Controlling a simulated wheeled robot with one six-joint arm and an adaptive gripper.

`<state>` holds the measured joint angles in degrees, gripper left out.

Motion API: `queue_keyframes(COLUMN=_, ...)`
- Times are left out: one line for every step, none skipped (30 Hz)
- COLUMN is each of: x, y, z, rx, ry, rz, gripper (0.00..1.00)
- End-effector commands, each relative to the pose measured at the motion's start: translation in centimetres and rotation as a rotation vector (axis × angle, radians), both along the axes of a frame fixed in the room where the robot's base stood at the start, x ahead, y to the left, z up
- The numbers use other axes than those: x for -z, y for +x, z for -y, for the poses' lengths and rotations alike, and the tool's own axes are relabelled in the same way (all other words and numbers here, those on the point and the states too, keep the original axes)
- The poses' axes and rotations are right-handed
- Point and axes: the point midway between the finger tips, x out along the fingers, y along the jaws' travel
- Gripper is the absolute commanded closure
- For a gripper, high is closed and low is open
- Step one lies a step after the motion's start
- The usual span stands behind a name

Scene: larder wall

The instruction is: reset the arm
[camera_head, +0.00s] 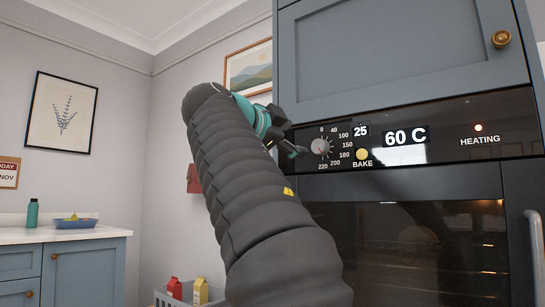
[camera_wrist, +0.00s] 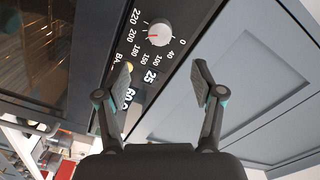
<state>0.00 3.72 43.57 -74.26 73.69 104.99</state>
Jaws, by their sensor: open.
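My arm rises from the bottom of the head view and bends toward the oven's control panel. My gripper (camera_head: 298,151) is near the left side of the oven dial (camera_head: 320,147); the head view does not settle whether they touch. In the wrist view my gripper (camera_wrist: 162,76) is open, with its two fingers wide apart and nothing held between them. The dial (camera_wrist: 159,33) shows beyond the fingertips, apart from them.
A blue-grey cupboard door (camera_head: 400,50) is above the panel, and the dark oven door (camera_head: 400,240) is below it. At left, a counter (camera_head: 60,234) bears a teal bottle (camera_head: 32,213) and a blue bowl (camera_head: 75,223). A crate (camera_head: 188,296) with cartons stands low behind my arm.

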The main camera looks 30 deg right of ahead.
Motion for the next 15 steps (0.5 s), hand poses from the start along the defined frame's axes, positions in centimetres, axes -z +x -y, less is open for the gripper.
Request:
queue_keyframes(x=0.0, y=0.0, z=0.0, rx=0.0, ry=0.0, rz=0.0, gripper=0.33)
queue_keyframes(x=0.0, y=0.0, z=0.0, rx=0.0, ry=0.0, rz=0.0, gripper=0.33)
queue_keyframes(x=0.0, y=0.0, z=0.0, rx=0.0, ry=0.0, rz=0.0, gripper=0.33)
queue_keyframes(x=0.0, y=0.0, z=0.0, rx=0.0, ry=0.0, rz=0.0, gripper=0.33)
queue_keyframes(x=0.0, y=0.0, z=0.0, rx=0.0, ry=0.0, rz=0.0, gripper=0.33)
queue_keyframes(x=0.0, y=0.0, z=0.0, rx=0.0, ry=-0.002, rz=-0.004, gripper=0.33)
queue_keyframes(x=0.0, y=0.0, z=0.0, rx=0.0, ry=-0.004, rz=-0.01, gripper=0.33)
queue_keyframes(x=0.0, y=0.0, z=0.0, rx=0.0, ry=-0.009, rz=-0.021, gripper=0.33)
queue_keyframes(x=0.0, y=0.0, z=0.0, rx=-0.001, ry=-0.018, rz=-0.042, gripper=0.33)
queue_keyframes(x=0.0, y=0.1, z=0.0, rx=-0.002, ry=-0.029, rz=-0.065, gripper=0.33)
queue_keyframes(x=-0.1, y=0.1, z=0.0, rx=-0.005, ry=-0.042, rz=-0.091, gripper=0.33)
queue_keyframes(x=-0.1, y=0.3, z=-0.1, rx=-0.012, ry=-0.061, rz=-0.131, gripper=0.33)
queue_keyframes(x=-0.1, y=0.4, z=-0.2, rx=-0.022, ry=-0.074, rz=-0.164, gripper=0.33)
queue_keyframes(x=0.1, y=0.8, z=-0.3, rx=-0.036, ry=-0.086, rz=-0.203, gripper=0.33)
queue_keyframes(x=0.7, y=1.6, z=-0.5, rx=-0.058, ry=-0.103, rz=-0.265, gripper=0.33)
